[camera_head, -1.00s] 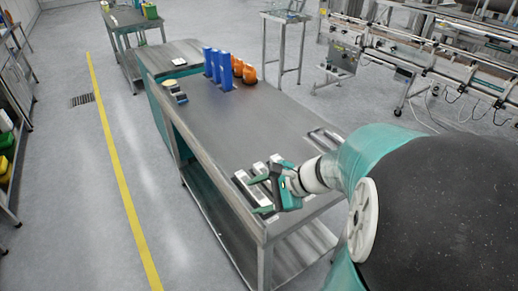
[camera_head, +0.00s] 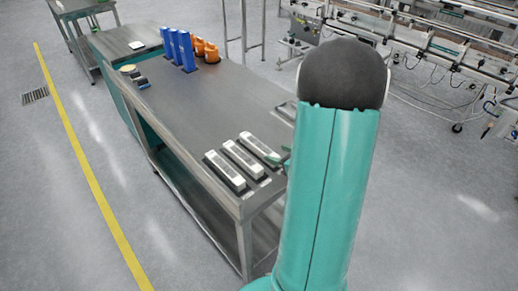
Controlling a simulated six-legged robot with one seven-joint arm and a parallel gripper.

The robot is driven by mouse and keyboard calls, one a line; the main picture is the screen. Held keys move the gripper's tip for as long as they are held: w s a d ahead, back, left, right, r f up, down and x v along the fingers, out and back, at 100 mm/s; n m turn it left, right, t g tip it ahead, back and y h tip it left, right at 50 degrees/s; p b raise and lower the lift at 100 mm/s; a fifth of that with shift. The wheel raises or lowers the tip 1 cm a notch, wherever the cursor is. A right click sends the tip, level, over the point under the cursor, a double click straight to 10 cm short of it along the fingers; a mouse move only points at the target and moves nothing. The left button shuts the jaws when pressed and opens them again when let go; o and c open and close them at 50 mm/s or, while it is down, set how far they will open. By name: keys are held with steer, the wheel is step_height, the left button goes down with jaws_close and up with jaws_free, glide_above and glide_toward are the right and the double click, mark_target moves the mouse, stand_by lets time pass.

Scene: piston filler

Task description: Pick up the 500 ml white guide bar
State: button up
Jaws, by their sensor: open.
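Three white guide bars with dark bases lie side by side near the front end of the steel table: a left one (camera_head: 225,170), a middle one (camera_head: 243,158) and a right one (camera_head: 260,148). I cannot read any label, so I cannot tell which is the 500 ml one. My gripper (camera_head: 274,160) is mostly hidden behind my teal arm. Only a green finger part shows, close to the right bar; I cannot tell if it touches. It is open, and all three bars rest on the table.
Blue upright blocks (camera_head: 181,50) and orange parts (camera_head: 206,50) stand at the table's far end, with small dark parts (camera_head: 138,80) to their left. The steel table's middle (camera_head: 200,105) is clear. A conveyor machine (camera_head: 440,50) stands at the back right.

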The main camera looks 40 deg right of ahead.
mark_target(262, 148)
steer(key=x, duration=0.7)
steer(key=shift+w, duration=0.2)
steer(key=c, duration=1.2)
